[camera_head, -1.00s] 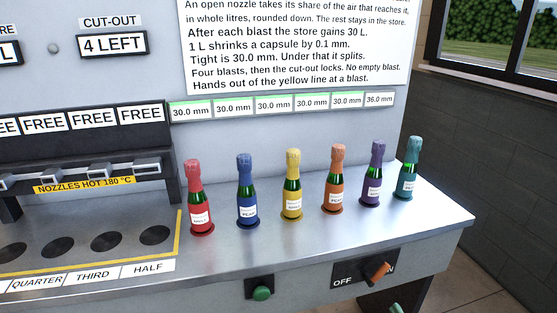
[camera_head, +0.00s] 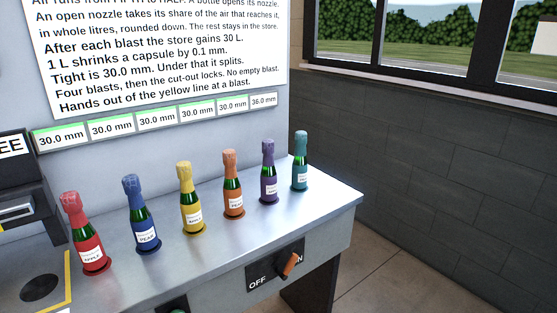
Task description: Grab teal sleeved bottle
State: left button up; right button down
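The teal sleeved bottle (camera_head: 300,161) stands upright at the far right end of a row of bottles, near the right end of the metal bench. It has a teal capsule on top, a teal base and a white label. Nothing touches it. The purple bottle (camera_head: 268,173) stands just to its left, with a small gap between them. Neither of my grippers shows in the head view.
Orange (camera_head: 232,184), yellow (camera_head: 189,200), blue (camera_head: 141,215) and red (camera_head: 83,235) bottles continue the row leftward. An orange switch (camera_head: 289,265) sits on the bench front (camera_head: 215,283). Nozzle hardware (camera_head: 16,211) is at left. Floor right of the bench is clear.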

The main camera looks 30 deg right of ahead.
aim_at(301, 165)
jog(key=i+l+u, duration=0.15)
jog(key=l, duration=0.5)
jog(key=l+u, duration=0.15)
jog(key=l, duration=0.5)
